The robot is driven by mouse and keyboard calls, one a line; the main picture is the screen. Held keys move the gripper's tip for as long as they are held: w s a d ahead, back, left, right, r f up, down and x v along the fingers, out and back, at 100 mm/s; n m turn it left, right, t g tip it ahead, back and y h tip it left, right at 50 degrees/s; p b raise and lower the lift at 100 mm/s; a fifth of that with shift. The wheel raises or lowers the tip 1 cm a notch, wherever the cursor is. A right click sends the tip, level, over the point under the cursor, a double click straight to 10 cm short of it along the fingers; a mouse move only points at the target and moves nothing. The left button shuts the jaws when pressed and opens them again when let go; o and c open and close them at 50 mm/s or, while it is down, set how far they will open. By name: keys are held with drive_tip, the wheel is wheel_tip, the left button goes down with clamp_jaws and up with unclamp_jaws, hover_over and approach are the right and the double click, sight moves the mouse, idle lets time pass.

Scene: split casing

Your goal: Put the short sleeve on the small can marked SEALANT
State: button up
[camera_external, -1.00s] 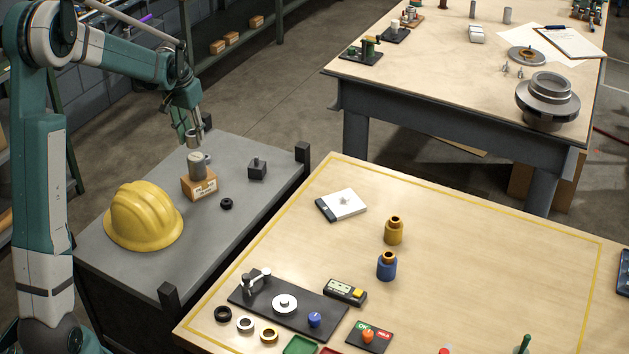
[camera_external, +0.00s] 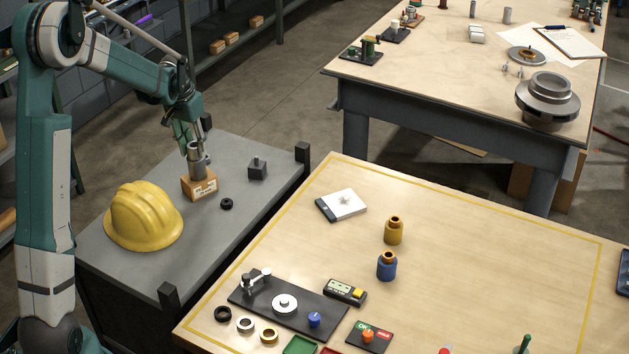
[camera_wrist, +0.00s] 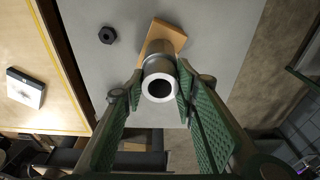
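A grey metal sleeve (camera_wrist: 159,87) with a pale end ring and a dark hole is between my gripper's fingertips (camera_wrist: 159,95) in the wrist view. Both fingers press against its sides. In the external view my gripper (camera_external: 194,143) holds the sleeve (camera_external: 195,150) upright over a grey can (camera_external: 200,168), which stands on a small cardboard box (camera_external: 199,187) on the grey side table. The sleeve and can line up closely; I cannot tell whether the sleeve is around the can's top or just above it. The box's label is too small to read.
A yellow hard hat (camera_external: 144,216) lies left of the box. A black nut-like ring (camera_external: 226,204) and a dark block with a peg (camera_external: 257,169) stand to the right. Dark posts (camera_external: 302,153) rise at the side table's corners. The wooden table (camera_external: 480,260) holds fixtures and rings.

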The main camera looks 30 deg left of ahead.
sight(190, 148)
drive_tip(key=o, duration=0.4)
drive_tip(key=shift+r, duration=0.2)
drive_tip(key=shift+s+r, duration=0.3)
drive_tip(key=shift+r, duration=1.65)
drive_tip(key=shift+s+r, duration=0.3)
drive_tip(key=shift+r, duration=1.7)
drive_tip(key=shift+s+r, duration=0.3)
drive_tip(key=shift+r, duration=1.65)
drive_tip(key=shift+d, duration=0.1)
